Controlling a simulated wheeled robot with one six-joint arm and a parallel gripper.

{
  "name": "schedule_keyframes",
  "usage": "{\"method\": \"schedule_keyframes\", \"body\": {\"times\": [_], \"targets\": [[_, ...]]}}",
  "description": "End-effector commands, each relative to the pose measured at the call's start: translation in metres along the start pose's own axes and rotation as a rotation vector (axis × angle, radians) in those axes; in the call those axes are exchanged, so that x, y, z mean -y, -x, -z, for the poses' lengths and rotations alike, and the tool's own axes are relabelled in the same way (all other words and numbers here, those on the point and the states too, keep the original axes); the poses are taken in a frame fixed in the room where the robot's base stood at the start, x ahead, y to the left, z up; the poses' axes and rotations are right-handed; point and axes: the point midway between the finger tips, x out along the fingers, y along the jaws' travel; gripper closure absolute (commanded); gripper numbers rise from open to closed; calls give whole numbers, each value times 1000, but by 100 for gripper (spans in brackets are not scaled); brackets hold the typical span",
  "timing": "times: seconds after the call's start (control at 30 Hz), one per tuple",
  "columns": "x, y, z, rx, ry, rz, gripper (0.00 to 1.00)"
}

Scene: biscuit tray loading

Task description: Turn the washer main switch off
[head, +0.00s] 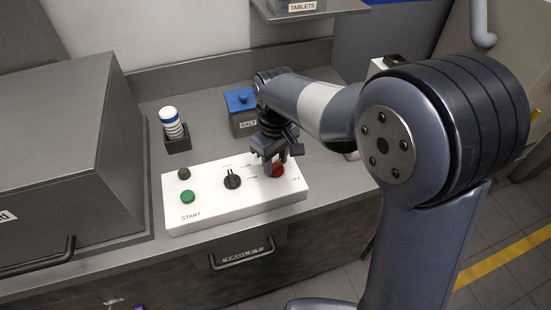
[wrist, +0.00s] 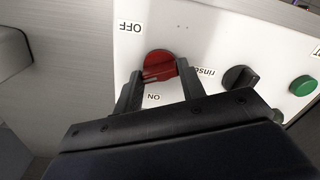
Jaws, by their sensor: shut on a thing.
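The washer main switch is a red rotary knob (head: 278,171) at the right end of the white control panel (head: 205,221). In the wrist view the red knob (wrist: 158,63) sits between the labels OFF and ON. My gripper (head: 269,163) reaches down over it from above. In the wrist view the two dark fingers of my gripper (wrist: 160,78) are shut on the knob, one on each side. The knob's lower part is partly hidden by the gripper, and I cannot tell exactly which label it points to.
A black selector knob (head: 232,180) and a green START button (head: 188,197) are on the same panel to the left. Behind it stand a blue-lidded SALT box (head: 242,120) and a white-and-blue stack in a dark holder (head: 178,145). A grey hood (head: 70,150) stands left.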

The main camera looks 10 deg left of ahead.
Motion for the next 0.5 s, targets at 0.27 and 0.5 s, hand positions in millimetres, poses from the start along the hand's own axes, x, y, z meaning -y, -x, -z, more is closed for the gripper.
{"method": "schedule_keyframes", "body": {"times": [0.27, 0.5], "targets": [[0, 1, 0, 1, -149, 1, 85], [0, 1, 0, 1, -384, 1, 85]]}}
